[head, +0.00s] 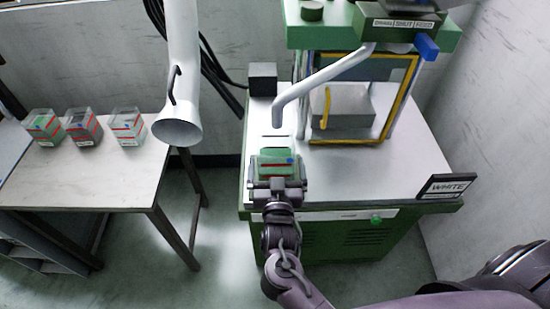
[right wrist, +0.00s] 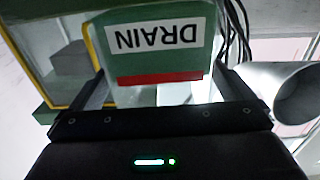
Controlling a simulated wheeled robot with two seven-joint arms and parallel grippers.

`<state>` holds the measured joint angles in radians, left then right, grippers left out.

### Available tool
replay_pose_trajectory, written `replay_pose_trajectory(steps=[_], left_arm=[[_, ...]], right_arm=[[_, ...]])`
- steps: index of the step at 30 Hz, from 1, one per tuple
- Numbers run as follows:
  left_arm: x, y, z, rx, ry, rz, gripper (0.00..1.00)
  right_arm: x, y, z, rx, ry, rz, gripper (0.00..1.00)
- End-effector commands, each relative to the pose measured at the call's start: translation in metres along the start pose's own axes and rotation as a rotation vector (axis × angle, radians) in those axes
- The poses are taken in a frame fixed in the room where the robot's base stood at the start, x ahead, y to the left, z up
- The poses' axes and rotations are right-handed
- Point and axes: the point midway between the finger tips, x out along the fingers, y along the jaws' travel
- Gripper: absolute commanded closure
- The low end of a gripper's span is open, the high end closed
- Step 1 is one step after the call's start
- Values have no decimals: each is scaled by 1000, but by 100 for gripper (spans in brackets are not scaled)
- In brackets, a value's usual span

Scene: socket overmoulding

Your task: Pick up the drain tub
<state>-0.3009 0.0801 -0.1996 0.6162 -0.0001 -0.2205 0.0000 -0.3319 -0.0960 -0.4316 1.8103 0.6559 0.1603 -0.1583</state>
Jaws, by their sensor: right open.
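The drain tub (head: 277,161) is green with a red stripe and stands at the front of the machine's white top, under the bent white spout. In the right wrist view the drain tub (right wrist: 158,50) fills the upper middle, its white DRAIN label upside down in the picture. My right gripper (head: 278,175) is open at the tub's near side. Its fingers (right wrist: 158,85) reach along the tub's left and right, with the tub between them. I cannot tell whether they touch it. The tub's lower part is hidden by the gripper. My left gripper is not in view.
A yellow-framed guard (head: 404,101) stands behind right of the tub. A white spout (head: 320,82) hangs just above it. A wide white duct (head: 179,70) hangs left. Several clear-topped tubs (head: 84,126) stand on the left table (head: 80,182).

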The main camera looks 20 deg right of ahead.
Motion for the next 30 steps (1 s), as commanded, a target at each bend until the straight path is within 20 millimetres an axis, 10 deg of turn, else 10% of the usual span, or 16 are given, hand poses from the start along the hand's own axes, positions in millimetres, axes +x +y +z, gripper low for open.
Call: replay_pose_trajectory(steps=[14, 25, 30], left_arm=[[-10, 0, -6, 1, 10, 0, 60], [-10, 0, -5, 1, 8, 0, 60], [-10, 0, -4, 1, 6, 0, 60]], right_arm=[[28, -1, 0, 1, -2, -1, 0], [28, -1, 1, 1, -3, -1, 48], [28, -1, 0, 2, -1, 0, 55]])
